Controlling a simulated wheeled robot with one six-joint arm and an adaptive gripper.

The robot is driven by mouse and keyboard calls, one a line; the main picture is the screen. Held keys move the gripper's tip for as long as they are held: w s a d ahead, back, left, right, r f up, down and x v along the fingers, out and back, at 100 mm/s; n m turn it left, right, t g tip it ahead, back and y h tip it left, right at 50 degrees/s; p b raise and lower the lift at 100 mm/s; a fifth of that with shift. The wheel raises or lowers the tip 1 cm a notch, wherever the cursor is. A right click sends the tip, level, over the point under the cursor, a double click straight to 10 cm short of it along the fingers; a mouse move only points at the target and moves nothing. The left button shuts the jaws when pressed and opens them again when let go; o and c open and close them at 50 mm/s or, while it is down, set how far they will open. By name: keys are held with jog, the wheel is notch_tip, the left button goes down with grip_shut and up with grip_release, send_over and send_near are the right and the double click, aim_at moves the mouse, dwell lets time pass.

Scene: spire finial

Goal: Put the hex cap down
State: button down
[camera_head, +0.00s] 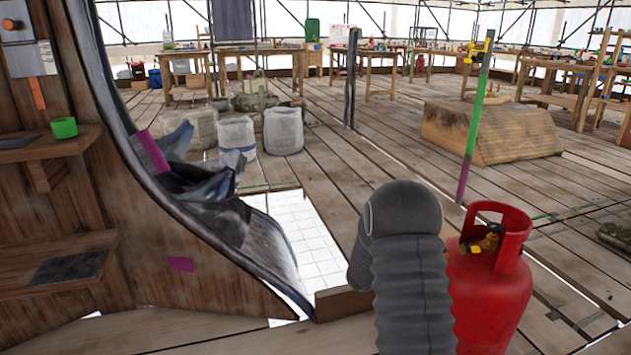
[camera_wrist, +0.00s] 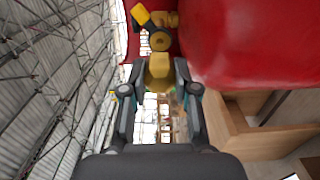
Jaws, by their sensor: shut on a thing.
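In the wrist view my gripper (camera_wrist: 158,76) is shut on a small brass-coloured piece, the hex cap (camera_wrist: 159,65), held between its two fingertips. Just beyond the cap is a brass valve (camera_wrist: 160,40) with a yellow part, on a red gas cylinder (camera_wrist: 240,45). I cannot tell whether the cap touches the valve. In the head view the red cylinder (camera_head: 490,290) stands at the lower right, and its brass valve (camera_head: 488,240) shows inside the red collar. My grey arm is just left of the cylinder there and hides my gripper and the cap.
A wooden curved wall with shelves (camera_head: 45,150) fills the left; a green roll (camera_head: 64,128) sits on the upper shelf. A floor opening (camera_head: 305,240) lies beside crumpled dark sheeting (camera_head: 205,180). A striped post (camera_head: 472,130) and wooden block (camera_head: 510,135) stand behind the cylinder.

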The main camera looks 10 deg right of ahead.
jog(key=shift+w+r, duration=0.15)
jog(key=shift+w, duration=0.05)
jog(key=a+r+n+t+y+p, duration=0.1)
jog(key=a+n+t+y, duration=0.5)
jog(key=a, duration=1)
jog(key=w+a+r+n+t+y+p, duration=0.1)
jog(key=a+n+t+y+p, duration=0.3)
jog(key=a+t, duration=0.5)
jog(key=a+n+y, duration=0.2)
jog(key=a+n, duration=0.1)
jog(key=a, duration=0.5)
jog(key=shift+r+n+t+y, duration=0.2)
jog(key=shift+n+t+y, duration=0.1)
jog(key=shift+y, duration=0.1)
jog(key=shift+w+d, duration=0.1)
jog(key=shift+d, duration=0.05)
